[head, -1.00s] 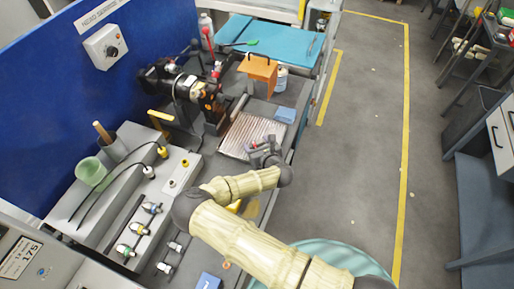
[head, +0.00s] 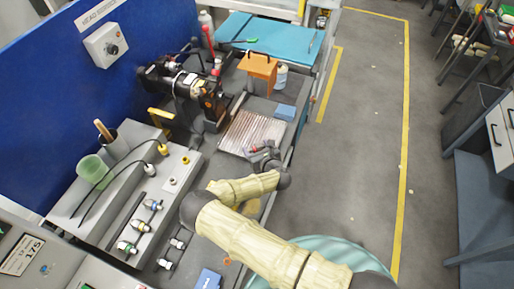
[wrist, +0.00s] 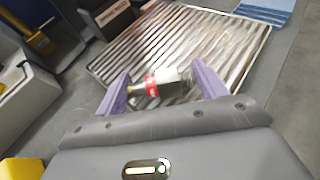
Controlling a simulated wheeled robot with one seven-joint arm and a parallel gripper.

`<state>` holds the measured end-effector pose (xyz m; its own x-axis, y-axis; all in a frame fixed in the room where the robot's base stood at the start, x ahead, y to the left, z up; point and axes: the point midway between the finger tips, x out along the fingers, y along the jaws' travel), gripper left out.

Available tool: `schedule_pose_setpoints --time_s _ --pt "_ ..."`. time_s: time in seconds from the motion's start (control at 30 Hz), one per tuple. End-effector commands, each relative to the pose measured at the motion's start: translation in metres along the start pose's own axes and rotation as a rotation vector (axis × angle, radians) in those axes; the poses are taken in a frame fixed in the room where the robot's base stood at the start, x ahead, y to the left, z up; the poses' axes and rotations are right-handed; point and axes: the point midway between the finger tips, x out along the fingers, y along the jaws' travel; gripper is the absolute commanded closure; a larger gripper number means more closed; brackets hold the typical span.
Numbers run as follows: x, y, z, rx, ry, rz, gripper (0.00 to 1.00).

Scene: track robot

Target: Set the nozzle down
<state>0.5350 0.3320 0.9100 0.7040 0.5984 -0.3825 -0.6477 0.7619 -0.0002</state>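The nozzle (wrist: 156,84) has a red ring, a dark end and a pale silver part. In the wrist view it lies crosswise between the two purple fingers of my gripper (wrist: 162,88), with its ends against them. In the head view my gripper (head: 263,158) is at the near right edge of a ribbed metal plate (head: 250,134), with a small red bit of the nozzle (head: 252,152) showing. The plate (wrist: 180,40) lies beyond the fingers in the wrist view. I cannot tell how high the nozzle is above the bench.
A grey rack (head: 150,200) with several fittings and a green cup (head: 92,170) is at the left. The aisle floor is open at right.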

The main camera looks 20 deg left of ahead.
Motion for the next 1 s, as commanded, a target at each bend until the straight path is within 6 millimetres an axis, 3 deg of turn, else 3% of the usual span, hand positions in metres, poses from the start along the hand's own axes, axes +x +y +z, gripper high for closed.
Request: schedule_pose_setpoints --time_s 0.07,0.53,1.0 --pt "0.0 0.0 0.0 0.0 0.0 0.0 0.12" --pt "-0.005 0.0 0.002 -0.001 0.001 -0.001 0.12" --pt "-0.069 0.0 0.001 -0.002 0.001 -0.002 0.12"
